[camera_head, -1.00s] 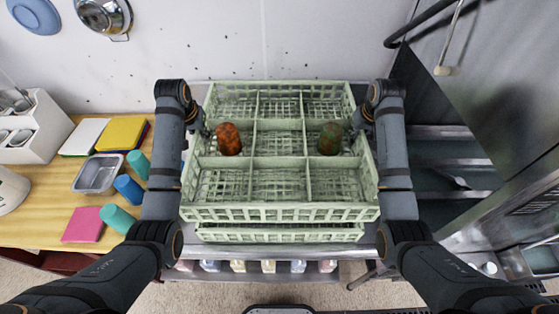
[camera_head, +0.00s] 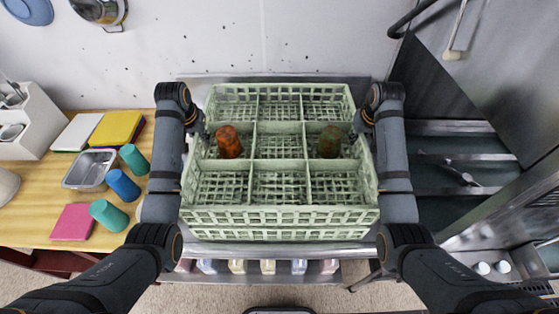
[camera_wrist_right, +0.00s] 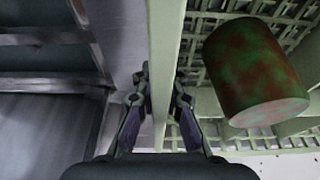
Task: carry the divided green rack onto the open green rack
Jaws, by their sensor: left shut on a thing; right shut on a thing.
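The divided green rack (camera_head: 280,217) is pale green, with crossing walls that make several compartments. It holds a rusty brown tumbler (camera_head: 228,142) on the left and a mottled green-brown tumbler (camera_head: 330,141) on the right. My left gripper (camera_head: 204,136) is shut on its left side wall, and my right gripper (camera_head: 359,128) on its right wall. The right wrist view shows both fingers (camera_wrist_right: 160,102) pinching that wall. The rack looks level. The open green rack (camera_head: 280,234) lies directly beneath, mostly hidden; only its front shows. I cannot tell whether the two touch.
A wooden table (camera_head: 30,205) at left holds a metal pan (camera_head: 90,169), several coloured cups and sponges, and a white holder (camera_head: 30,122). A steel counter edge (camera_head: 300,248) runs below the racks. Steel machinery with a recess (camera_head: 455,165) stands close at right.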

